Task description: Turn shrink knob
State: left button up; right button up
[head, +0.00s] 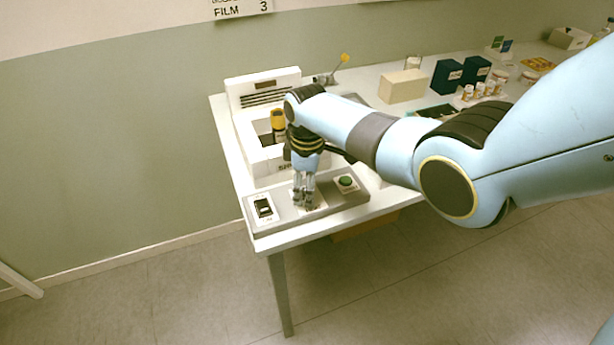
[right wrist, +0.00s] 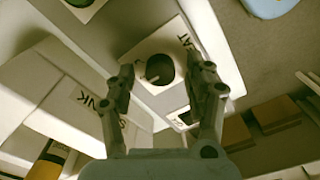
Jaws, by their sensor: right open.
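The knob (right wrist: 160,69) is a dark round dial with a pale pointer on a white plate in the right wrist view. The plate carries black lettering, partly covered by a finger. My right gripper (right wrist: 166,75) is open, with one finger on each side of the knob in that view; I cannot tell whether they touch it. In the head view my right gripper (head: 304,203) points down over the middle of the grey control panel (head: 275,222) and hides the knob. My left gripper is not in view.
A black rocker switch (head: 263,207) sits left on the panel, a green button (head: 346,182) right. Behind stands a white machine (head: 262,165) with a yellow-and-black bottle (head: 278,121). A cream block (head: 403,87), dark blue boxes (head: 446,76) and small bottles stand farther back.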

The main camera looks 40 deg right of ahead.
notch_tip(320, 180, up, 12)
jog(key=shift+f, duration=0.15)
dwell(0.6)
